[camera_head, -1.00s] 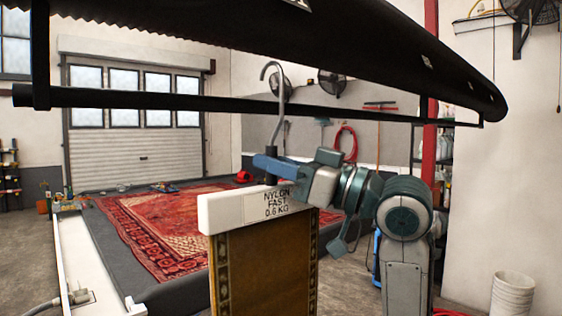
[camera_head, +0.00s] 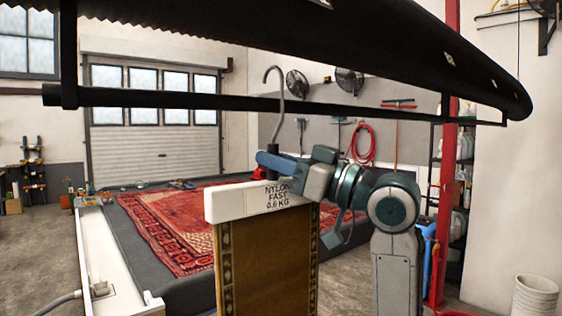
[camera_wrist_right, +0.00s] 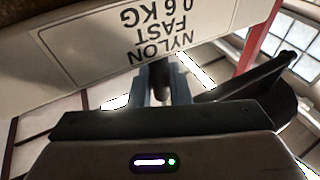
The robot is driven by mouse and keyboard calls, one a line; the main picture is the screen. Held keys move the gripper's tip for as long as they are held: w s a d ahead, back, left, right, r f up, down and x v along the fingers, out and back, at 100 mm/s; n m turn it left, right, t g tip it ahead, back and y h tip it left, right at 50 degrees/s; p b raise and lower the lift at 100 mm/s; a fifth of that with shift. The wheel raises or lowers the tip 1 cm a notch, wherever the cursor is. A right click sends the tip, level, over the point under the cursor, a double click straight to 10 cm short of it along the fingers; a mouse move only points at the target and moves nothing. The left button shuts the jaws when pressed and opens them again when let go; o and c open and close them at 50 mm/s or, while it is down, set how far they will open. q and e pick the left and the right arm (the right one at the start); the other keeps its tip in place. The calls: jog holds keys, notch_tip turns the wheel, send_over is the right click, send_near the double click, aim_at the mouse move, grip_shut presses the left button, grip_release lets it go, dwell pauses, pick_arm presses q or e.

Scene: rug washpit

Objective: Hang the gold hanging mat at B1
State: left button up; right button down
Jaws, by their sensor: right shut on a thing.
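The gold hanging mat (camera_head: 268,262) hangs below a white header block (camera_head: 240,204) labelled "NYLON FAST 0.6 KG", with a dark patterned border down each side. A grey metal hook (camera_head: 281,120) rises from the block. My right gripper (camera_head: 272,163) is shut on the hook's lower stem, just above the block. The label also shows close up in the right wrist view (camera_wrist_right: 160,35). A black rail (camera_head: 200,101) runs across the head view; the hook's stem crosses in front of it, its curved top showing above. I cannot tell whether they touch. No B1 mark is readable.
A black corrugated canopy (camera_head: 300,40) with small pale plates overhangs the rail. A red patterned rug (camera_head: 170,230) lies in the dark-edged washpit behind. A red post (camera_head: 447,200) and a white bucket (camera_head: 535,300) stand at right. Grey floor is open at left.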

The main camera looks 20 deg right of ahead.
aim_at(281, 188)
dwell(0.4)
jog(key=shift+f+b, duration=1.45)
jog(key=shift+f, duration=0.65)
jog(key=c, duration=1.3)
grip_release()
jog(key=shift+s, duration=0.1)
jog(key=shift+f, duration=0.1)
jog(key=b+v, duration=0.6)
jog(key=v, duration=0.4)
jog(key=shift+s+d+b, duration=0.25)
jog(key=shift+d+b, duration=0.05)
